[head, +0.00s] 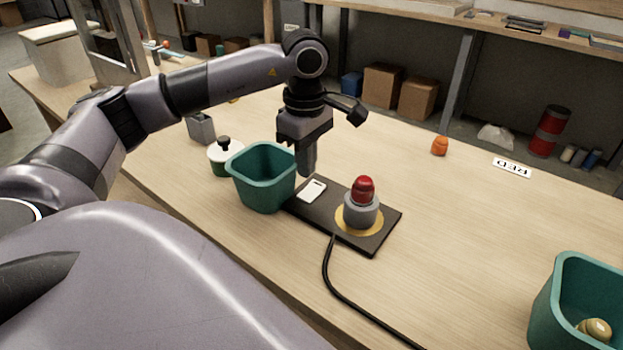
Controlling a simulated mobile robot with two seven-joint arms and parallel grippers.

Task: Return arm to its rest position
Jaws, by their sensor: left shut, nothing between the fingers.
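My left arm (205,88) reaches in from the left over the wooden table (450,230). Its left gripper (307,168) points down, with its fingers together and nothing held. The fingertips are just behind and to the right of a teal bin (262,180), near the far left end of a black board (375,238). Whether they touch the board or hover over it I cannot tell. The board carries a red button or lamp (363,190) on a grey base and a white plate (312,191). My right gripper is not in view.
A second teal bin (545,310) at the lower right holds a yellowish object (595,329). A black cable (345,292) runs from the board. A white-lidded pot (222,152), a grey box (201,127), an orange object (440,146) and a "RED" sign (512,167) stand around. The table's right middle is clear.

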